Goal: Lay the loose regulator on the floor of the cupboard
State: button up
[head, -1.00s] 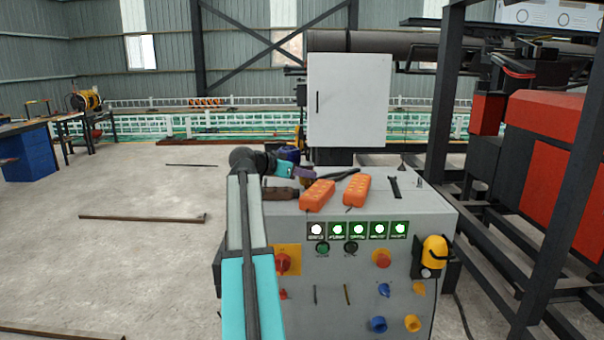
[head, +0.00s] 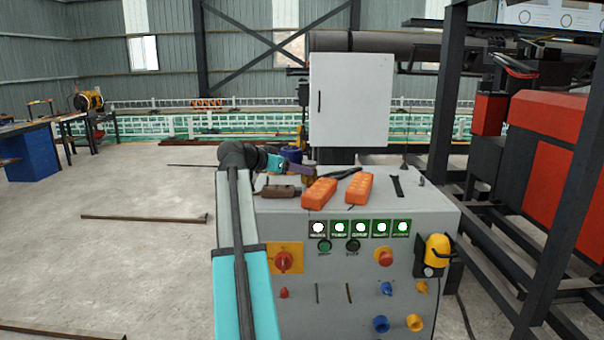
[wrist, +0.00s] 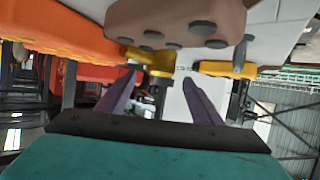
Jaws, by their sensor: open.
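My gripper (head: 300,168) is over the back left of the grey console top in the head view. Its purple fingers stand apart in the wrist view (wrist: 160,80), with nothing clearly held. A small brass-brown piece (head: 309,174) is at the fingertips in the head view and looks like the loose regulator. In the wrist view a yellow and black piece (wrist: 158,68) shows between and beyond the fingertips, probably the same one. I cannot tell whether the fingers touch it. The white cupboard (head: 355,100) is behind the console; its front looks closed, and its floor is hidden.
The console top (head: 420,208) carries two orange blocks (head: 319,193) (head: 358,189), a brown item (head: 281,191) and dark tools. Yellow ear defenders (head: 437,248) hang on its front. A dark frame with red machinery (head: 560,150) stands at right. Open floor (head: 140,255) lies left.

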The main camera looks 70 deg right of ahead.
jog(key=b+v, duration=0.1)
jog(key=v, duration=0.7)
jog(key=shift+s+b, duration=0.15)
jog(key=shift+b, duration=0.15)
jog(key=shift+d, duration=0.1)
